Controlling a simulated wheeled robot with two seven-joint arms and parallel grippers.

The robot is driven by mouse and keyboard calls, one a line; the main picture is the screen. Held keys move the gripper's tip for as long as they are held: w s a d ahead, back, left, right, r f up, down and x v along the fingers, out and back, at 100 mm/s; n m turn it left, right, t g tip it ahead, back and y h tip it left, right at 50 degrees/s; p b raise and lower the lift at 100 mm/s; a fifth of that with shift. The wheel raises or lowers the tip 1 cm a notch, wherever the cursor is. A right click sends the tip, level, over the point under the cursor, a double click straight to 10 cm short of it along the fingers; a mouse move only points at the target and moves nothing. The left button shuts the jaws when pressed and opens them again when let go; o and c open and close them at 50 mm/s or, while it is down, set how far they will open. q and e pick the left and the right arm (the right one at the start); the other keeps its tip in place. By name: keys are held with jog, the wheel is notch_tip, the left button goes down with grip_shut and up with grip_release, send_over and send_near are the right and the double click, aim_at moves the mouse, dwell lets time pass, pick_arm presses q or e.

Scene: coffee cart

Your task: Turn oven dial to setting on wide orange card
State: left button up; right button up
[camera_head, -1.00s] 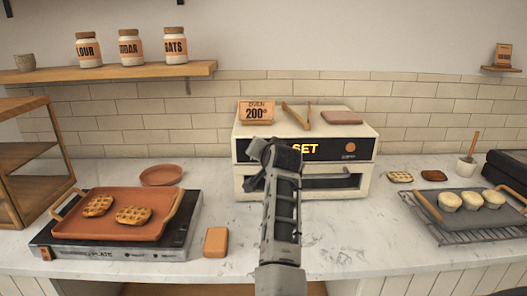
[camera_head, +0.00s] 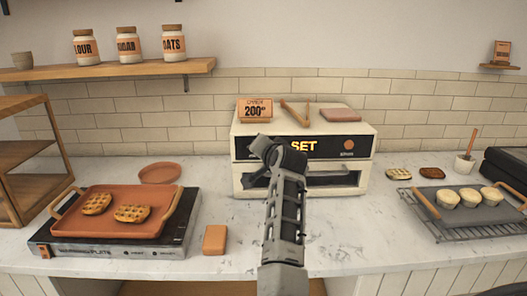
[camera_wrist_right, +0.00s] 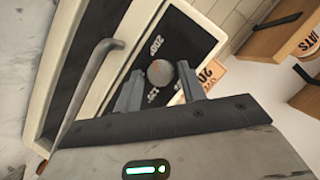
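The cream oven (camera_head: 360,184) stands at the back middle of the counter, with a black front panel whose display reads SET. The orange card (camera_head: 255,110) on its top reads OVEN 200°. My right gripper (camera_head: 264,152) is at the left part of the panel and hides the dial in the head view. In the right wrist view the round grey dial (camera_wrist_right: 160,72) lies between the two fingers of my right gripper (camera_wrist_right: 158,82), with a gap visible on each side. Panel markings include 200° at its upper left. The card (camera_wrist_right: 207,76) shows partly behind the right finger. My left gripper is not in view.
Tongs (camera_head: 295,115) and a flat pinkish block (camera_head: 341,115) lie on the oven. The oven handle (camera_wrist_right: 85,95) juts out beside my gripper. A hot plate with a waffle tray (camera_head: 135,200) is at left, a muffin tray (camera_head: 490,213) at right.

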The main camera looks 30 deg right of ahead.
jog(key=shift+o, duration=0.3)
jog(key=shift+r, duration=0.1)
jog(key=b+v, duration=0.1)
jog(key=v, duration=1.5)
jog(key=shift+b, duration=0.3)
